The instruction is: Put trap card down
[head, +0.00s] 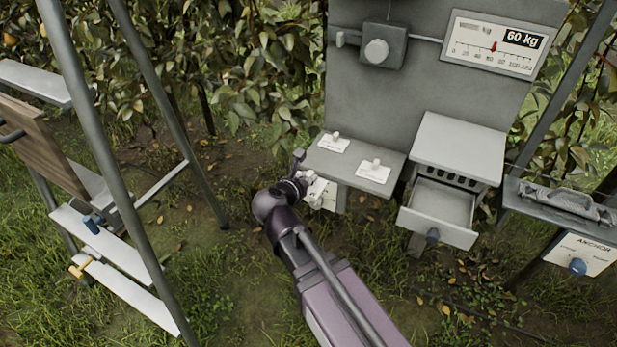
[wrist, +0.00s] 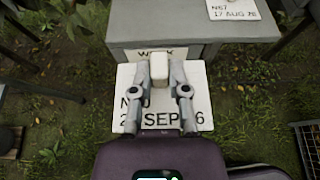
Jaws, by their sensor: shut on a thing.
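My gripper (wrist: 158,84) is shut on the pale knob of a white trap card (wrist: 134,108). The card's printing is partly covered by the fingers; "SEP" shows. The card is at the near edge of a small grey shelf (wrist: 128,30), close to a label with partly hidden lettering. I cannot tell whether the card touches anything. In the head view my gripper (head: 310,184) is at the front left of that shelf (head: 352,153), and the held card is mostly hidden. Two knobbed cards lie on the shelf top, a left one (head: 328,146) and a right one (head: 380,178).
An open, empty-looking drawer (head: 442,203) stands right of the shelf. A grey panel with a 60 kg gauge (head: 493,46) rises behind. A sign with a blue knob (head: 592,248) is far right. A metal frame (head: 100,130) stands left. Grass in front is open.

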